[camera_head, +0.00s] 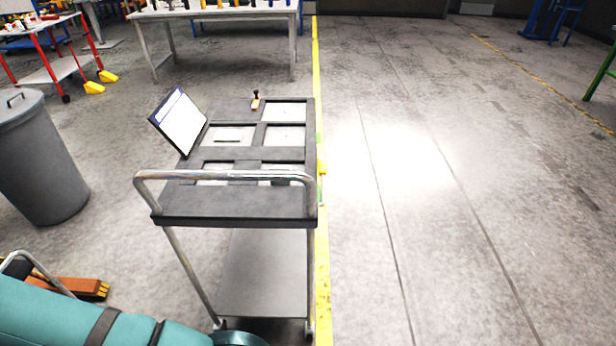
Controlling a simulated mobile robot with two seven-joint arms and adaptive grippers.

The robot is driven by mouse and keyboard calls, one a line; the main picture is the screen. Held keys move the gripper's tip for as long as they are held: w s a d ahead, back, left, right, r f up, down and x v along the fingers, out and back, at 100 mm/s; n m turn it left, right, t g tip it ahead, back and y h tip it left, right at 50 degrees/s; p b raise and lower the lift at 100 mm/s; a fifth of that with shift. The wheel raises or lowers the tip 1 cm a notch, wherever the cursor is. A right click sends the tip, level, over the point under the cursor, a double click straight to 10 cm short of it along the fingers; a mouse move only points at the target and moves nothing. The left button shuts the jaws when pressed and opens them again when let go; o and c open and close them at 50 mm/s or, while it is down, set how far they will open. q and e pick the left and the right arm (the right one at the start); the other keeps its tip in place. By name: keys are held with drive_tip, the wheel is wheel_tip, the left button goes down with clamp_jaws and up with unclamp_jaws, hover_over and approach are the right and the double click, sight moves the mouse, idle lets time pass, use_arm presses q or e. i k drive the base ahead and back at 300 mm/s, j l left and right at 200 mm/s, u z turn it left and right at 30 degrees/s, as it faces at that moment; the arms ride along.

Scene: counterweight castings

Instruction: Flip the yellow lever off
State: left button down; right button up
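I cannot clearly make out a yellow lever. A dark cart (235,203) with a chrome push handle (225,175) stands just ahead of me, its top divided into several framed compartments. On its far part stands a small orange-red piece with a black knob (256,100); whether it is a lever is too small to tell. A small yellow piece (322,167) shows at the cart's right edge, with green bits near it; its shape is unclear. Neither of my grippers is in view.
A tilted screen (180,122) stands at the cart's left. A grey bin (38,160) is farther left. A teal, black-banded thing (60,318) fills the lower left. A workbench (215,14) and a red-framed trolley (55,68) stand behind. The floor right of the yellow line is open.

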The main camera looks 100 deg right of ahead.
sight(322, 164)
drive_tip(key=z, duration=3.65)
drive_tip(key=i+l+z, duration=0.35)
drive_tip(key=i+l, duration=0.5)
drive_tip(key=l, duration=0.05)
